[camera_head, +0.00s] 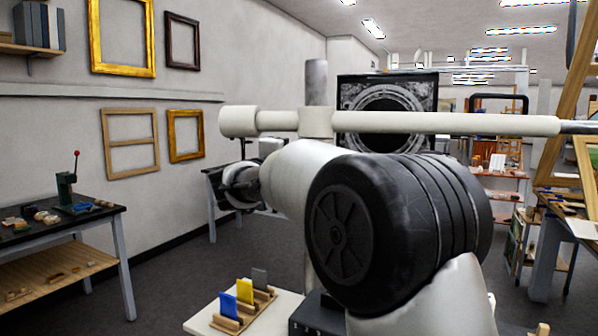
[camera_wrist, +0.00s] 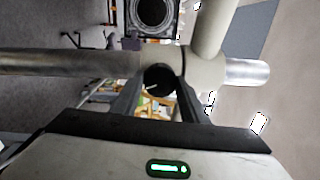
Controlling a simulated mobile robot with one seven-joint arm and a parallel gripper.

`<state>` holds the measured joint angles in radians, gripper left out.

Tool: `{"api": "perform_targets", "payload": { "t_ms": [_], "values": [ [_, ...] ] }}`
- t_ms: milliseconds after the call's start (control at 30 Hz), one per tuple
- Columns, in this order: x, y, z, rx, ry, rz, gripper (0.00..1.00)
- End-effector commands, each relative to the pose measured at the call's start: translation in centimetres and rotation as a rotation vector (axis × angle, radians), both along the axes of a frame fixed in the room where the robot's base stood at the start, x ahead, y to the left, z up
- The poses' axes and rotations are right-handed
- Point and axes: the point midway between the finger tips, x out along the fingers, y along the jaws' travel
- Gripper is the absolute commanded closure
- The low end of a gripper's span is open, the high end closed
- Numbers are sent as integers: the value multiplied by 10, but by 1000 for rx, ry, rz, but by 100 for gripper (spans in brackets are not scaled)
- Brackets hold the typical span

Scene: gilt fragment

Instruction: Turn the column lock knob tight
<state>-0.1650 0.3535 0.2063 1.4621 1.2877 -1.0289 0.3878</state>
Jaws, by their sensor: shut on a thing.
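The column lock knob (camera_wrist: 158,76) shows in the wrist view as a dark round piece on the cream collar (camera_wrist: 204,72) around the grey metal column (camera_wrist: 70,62). My gripper (camera_wrist: 160,88) has one dark finger on each side of the knob and is shut on it. The fingertips partly hide the knob's sides, and its tightness cannot be seen. In the head view, the column (camera_head: 316,82) rises through a cream horizontal boom (camera_head: 450,123). My arm hides the knob and the fingertips there.
A dark panel with a ring (camera_head: 388,110) stands behind the boom. A rack of coloured cards (camera_head: 240,310) sits low in front. A workbench (camera_head: 70,232) is at left, and easels and shelves (camera_head: 500,185) are at right. Frames hang on the left wall.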

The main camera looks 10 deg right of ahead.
Motion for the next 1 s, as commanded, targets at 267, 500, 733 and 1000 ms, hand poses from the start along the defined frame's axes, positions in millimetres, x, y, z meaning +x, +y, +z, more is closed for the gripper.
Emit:
{"api": "perform_targets", "payload": {
  "t_ms": [267, 500, 733, 1000],
  "values": [
    [0, 1, -2, 143, -103, 2, 82],
    [0, 1, -1, 207, -149, 1, 82],
    [0, 1, 0, 225, -163, 1, 82],
    [0, 1, 1, 225, -163, 1, 82]
  ]
}}
